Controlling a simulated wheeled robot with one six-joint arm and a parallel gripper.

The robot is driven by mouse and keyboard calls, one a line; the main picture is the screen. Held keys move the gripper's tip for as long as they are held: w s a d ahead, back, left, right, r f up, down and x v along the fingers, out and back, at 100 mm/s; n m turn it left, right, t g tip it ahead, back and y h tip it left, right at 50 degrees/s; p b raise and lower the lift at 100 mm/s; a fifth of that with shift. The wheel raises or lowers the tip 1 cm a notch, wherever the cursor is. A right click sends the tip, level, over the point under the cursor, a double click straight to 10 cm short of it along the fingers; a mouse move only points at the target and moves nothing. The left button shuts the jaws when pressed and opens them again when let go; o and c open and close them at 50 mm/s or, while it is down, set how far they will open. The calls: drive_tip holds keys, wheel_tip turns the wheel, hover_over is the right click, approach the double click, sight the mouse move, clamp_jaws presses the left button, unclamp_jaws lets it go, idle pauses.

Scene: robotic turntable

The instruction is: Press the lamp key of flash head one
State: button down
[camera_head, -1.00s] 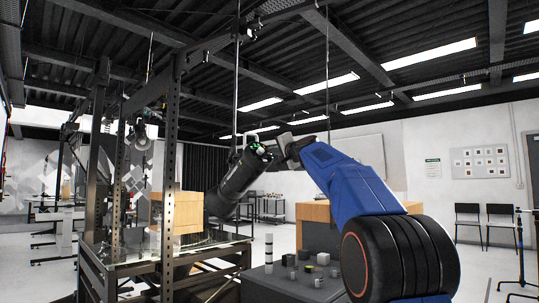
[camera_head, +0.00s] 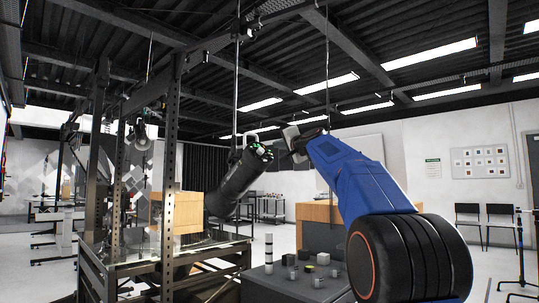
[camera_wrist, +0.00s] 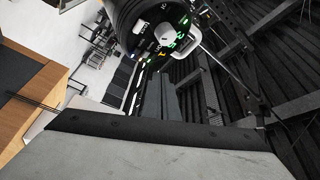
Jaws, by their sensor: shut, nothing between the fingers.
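The flash head (camera_head: 236,183) is a black cylinder left of my gripper in the head view, tilted so its control panel faces up and right. In the wrist view, its round rear panel (camera_wrist: 165,36) shows at top centre, with a pale knob, small keys, and green and yellow lit marks. I cannot read which key is the lamp key. My gripper (camera_head: 283,146) is shut and empty, close to the right of the panel; a gap appears between them. Its dark fingers (camera_wrist: 178,98) point toward the panel from below in the wrist view.
A metal frame with a glass-topped table (camera_head: 190,248) and a wooden box (camera_head: 183,212) stands at left. A dark table (camera_head: 285,285) with small grey blocks and a striped post (camera_head: 268,253) is below my arm. A handle-like bracket (camera_wrist: 188,42) stands by the panel.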

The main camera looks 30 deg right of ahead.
drive_tip(key=s+r, duration=0.2)
drive_tip(key=s, duration=0.1)
drive_tip(key=shift+s+d+r, duration=0.15)
drive_tip(key=shift+d+r, duration=0.05)
drive_tip(key=shift+d, duration=0.2)
drive_tip(key=s+a+f+n+g+y, duration=0.1)
drive_tip(key=s+a+f+n+g, duration=0.15)
drive_tip(key=s+a+f, duration=0.55)
drive_tip(key=s+a+f+n+g+y, duration=0.1)
drive_tip(key=s+a+f+n+g, duration=0.25)
drive_tip(key=f, duration=0.95)
drive_tip(key=s+a+f+n+g+y, duration=0.1)
drive_tip(key=s+a+f+g, duration=0.1)
drive_tip(key=s+a+f, duration=0.7)
drive_tip(key=s+f+n+g+h, duration=0.1)
drive_tip(key=s+f+n+g, duration=0.1)
drive_tip(key=s+f, duration=0.7)
drive_tip(key=s+a+f+n+g, duration=0.1)
drive_tip(key=s+f+g, duration=0.1)
drive_tip(key=s+f, duration=0.8)
drive_tip(key=s+a+f+n+g+h, duration=0.1)
drive_tip(key=s+f, duration=0.8)
drive_tip(key=f, duration=1)
drive_tip(key=shift+s+f+n+g+h, duration=0.3)
drive_tip(key=shift+s+n+g, duration=0.1)
drive_tip(key=shift+n+g, duration=0.5)
